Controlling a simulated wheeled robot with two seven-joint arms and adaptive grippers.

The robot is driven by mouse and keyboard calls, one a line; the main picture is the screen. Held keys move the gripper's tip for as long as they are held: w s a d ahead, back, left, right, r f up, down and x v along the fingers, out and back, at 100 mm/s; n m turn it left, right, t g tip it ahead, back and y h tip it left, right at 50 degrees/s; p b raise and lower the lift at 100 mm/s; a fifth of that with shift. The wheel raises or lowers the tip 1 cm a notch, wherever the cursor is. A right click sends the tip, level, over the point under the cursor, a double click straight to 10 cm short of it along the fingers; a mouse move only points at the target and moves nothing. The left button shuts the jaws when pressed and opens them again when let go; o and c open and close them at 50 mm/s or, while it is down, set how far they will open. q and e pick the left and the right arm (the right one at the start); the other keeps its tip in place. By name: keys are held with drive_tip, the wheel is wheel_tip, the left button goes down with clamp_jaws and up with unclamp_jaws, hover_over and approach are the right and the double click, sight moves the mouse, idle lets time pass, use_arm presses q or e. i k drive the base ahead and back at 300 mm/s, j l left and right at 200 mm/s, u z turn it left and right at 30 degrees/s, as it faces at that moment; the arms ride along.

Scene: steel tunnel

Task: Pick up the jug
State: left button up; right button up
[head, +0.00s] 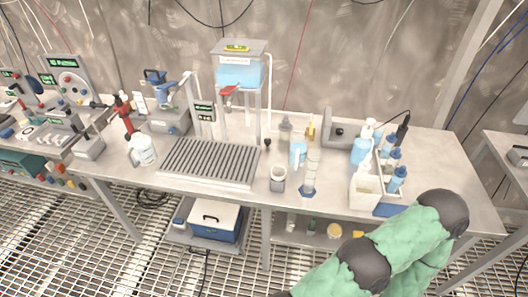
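A translucent white jug-like vessel with a handle (143,151) stands upright on the steel bench (235,190), left of the ribbed drain tray. A small light-blue vessel (298,152) also stands on the bench, right of the middle. I cannot tell for sure which of the two is the jug. My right arm, green with dark joints, crosses the lower right in front of the bench. Its gripper is out of the picture. My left arm and gripper are not in view.
The ribbed tray (208,162) fills the bench's left middle. A clear cylinder (311,172) and a grey cup (278,178) stand near the front edge. A white caddy (366,189) with bottles is at right. A blue-and-white cooler (216,220) sits below.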

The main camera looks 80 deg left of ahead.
sight(299, 145)
drive_tip(key=k+j+u, duration=0.1)
drive_tip(key=u, duration=2.4)
drive_tip(key=i+u, duration=0.2)
